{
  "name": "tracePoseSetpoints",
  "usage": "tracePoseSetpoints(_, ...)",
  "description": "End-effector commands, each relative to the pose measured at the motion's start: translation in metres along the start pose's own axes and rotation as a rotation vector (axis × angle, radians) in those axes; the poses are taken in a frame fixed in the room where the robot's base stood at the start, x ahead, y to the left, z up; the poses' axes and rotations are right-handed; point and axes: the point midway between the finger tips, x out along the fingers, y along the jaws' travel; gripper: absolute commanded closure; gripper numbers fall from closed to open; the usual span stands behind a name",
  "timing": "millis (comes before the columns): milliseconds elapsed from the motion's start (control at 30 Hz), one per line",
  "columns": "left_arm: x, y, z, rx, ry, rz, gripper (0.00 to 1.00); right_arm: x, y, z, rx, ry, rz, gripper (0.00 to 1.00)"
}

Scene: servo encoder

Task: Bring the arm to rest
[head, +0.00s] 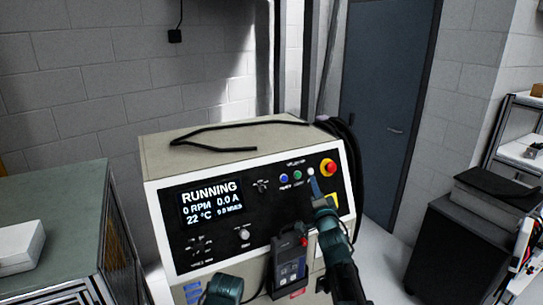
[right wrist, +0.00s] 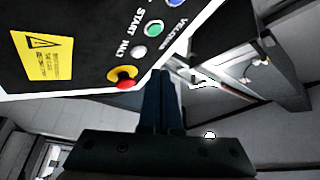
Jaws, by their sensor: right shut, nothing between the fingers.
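My right gripper (head: 313,184) is at the right part of the control panel (head: 227,236), close below a white button (head: 311,171). In the right wrist view its dark fingers (right wrist: 161,74) are together with nothing between them. The white button (right wrist: 139,52) and a red knob on a yellow collar (right wrist: 123,78) are just left of the fingertips. I cannot tell whether the fingers touch the panel. The display (head: 211,202) reads RUNNING, 0 RPM, 0.0 A, 22 °C. A teal part of my left arm (head: 225,288) shows at the bottom; its fingers do not show.
A handheld device (head: 289,265) is at the lower front of the cabinet. A black cable (head: 225,148) lies on top. Green (head: 297,175) and blue (head: 284,178) buttons sit left of the white one. A green-topped bench (head: 60,215) stands left, a dark cabinet (head: 440,255) right.

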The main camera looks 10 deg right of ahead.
Motion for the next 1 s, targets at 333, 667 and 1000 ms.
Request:
tracePoseSetpoints(333,0.0,0.0,0.0,0.0,0.0,0.0,0.3,-0.088,0.124,0.051,-0.458,-0.3,0.664,1.0)
tracePoseSetpoints(667,0.0,0.0,0.0,0.0,0.0,0.0,0.3,-0.235,0.167,0.119,-0.763,-1.028,0.96,1.0)
tracePoseSetpoints(1000,0.024,0.002,-0.001,0.001,0.0,0.0,0.3,-0.341,0.159,0.187,-0.924,-1.6,0.884,1.0)
